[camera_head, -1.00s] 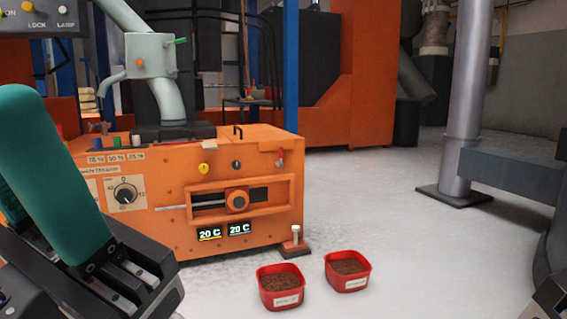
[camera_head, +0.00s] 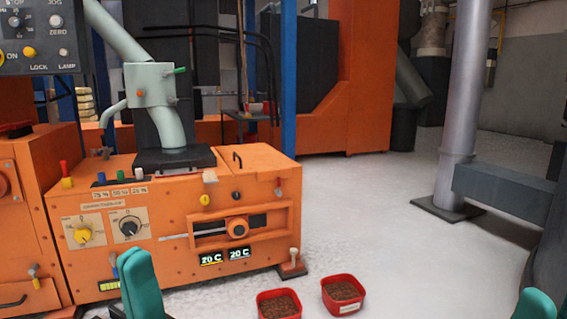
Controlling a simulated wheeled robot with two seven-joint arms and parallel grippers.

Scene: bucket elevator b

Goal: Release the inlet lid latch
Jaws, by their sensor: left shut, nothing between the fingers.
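The orange machine (camera_head: 165,260) stands at the left and centre with a grey inlet pipe head (camera_head: 150,86) on top. Its right top panel, possibly the inlet lid (camera_head: 262,160), has a black handle (camera_head: 237,158). A pale tab (camera_head: 209,177) sits at the panel's front edge, and a small lever (camera_head: 278,186) is on the front at the right. I cannot tell which one is the latch. My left gripper (camera_head: 141,284) shows teal fingers at the bottom edge, shut and empty, in front of the machine. Part of my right gripper (camera_head: 535,305) shows at the bottom right corner; its jaws are cut off.
Two red tubs of brown granules, one (camera_head: 279,304) left and one (camera_head: 343,294) right, are on the floor. A control panel (camera_head: 38,38) is at upper left.

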